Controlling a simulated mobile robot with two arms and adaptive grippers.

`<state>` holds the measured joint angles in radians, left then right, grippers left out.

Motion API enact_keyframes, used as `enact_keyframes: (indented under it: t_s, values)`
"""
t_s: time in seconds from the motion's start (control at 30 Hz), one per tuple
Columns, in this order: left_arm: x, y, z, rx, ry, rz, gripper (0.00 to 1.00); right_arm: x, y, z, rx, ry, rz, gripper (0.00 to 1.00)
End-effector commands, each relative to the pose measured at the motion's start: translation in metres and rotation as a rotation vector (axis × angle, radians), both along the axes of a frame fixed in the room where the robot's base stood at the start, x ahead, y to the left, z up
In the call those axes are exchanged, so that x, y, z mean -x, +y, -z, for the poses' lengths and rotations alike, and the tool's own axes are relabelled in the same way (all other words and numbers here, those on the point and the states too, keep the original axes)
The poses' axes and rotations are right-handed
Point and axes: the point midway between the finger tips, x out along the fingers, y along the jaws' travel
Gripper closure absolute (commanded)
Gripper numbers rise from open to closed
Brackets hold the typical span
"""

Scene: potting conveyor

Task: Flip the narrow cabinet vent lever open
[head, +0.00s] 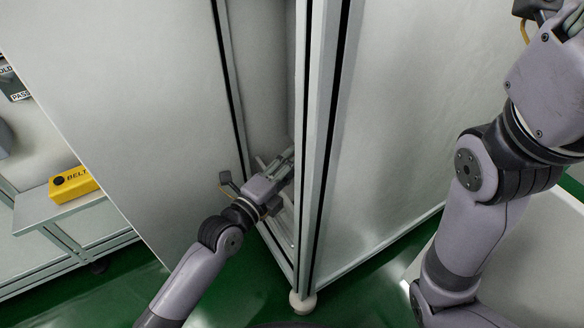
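The narrow cabinet (312,150) is a tall pale metal case with an upright opening framed by light posts and dark seams. My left gripper (277,158) reaches in from the lower left and sits inside the opening, near its right post. Its fingertips are small and partly lost against the pale interior, so I cannot tell whether they are open or shut, or touching anything. I cannot make out the vent lever; it may be hidden by the gripper or the post. My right arm stands at the right, and its fingers are outside the picture.
A large pale panel (120,90) stands left of the opening, and another flat panel (410,110) lies to its right. A yellow box marked BELT (75,184) sits on a grey bench (45,212) at the far left. Green floor (365,285) shows below.

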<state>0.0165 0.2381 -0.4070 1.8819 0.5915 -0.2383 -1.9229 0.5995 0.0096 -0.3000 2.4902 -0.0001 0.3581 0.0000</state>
Motion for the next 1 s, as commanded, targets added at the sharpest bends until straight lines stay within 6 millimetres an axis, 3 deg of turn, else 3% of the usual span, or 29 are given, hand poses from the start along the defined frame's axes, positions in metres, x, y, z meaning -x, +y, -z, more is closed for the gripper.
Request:
enact_keyframes:
  t_s: [0.27,0.73,1.0]
  values:
    - [-0.0009,-0.0005,0.0001,-0.001,0.001,0.000,0.68,0.0007,0.0000,-0.0006,0.000,-0.002,0.000,0.57]
    - [-0.0007,-0.0004,0.0003,-0.001,0.001,0.000,0.99,0.0007,0.0002,-0.0005,0.000,-0.003,0.000,0.57]
    - [-0.0006,-0.0004,0.0005,-0.001,0.002,0.000,1.00,0.0007,0.0002,-0.0005,0.000,-0.002,0.000,0.57]
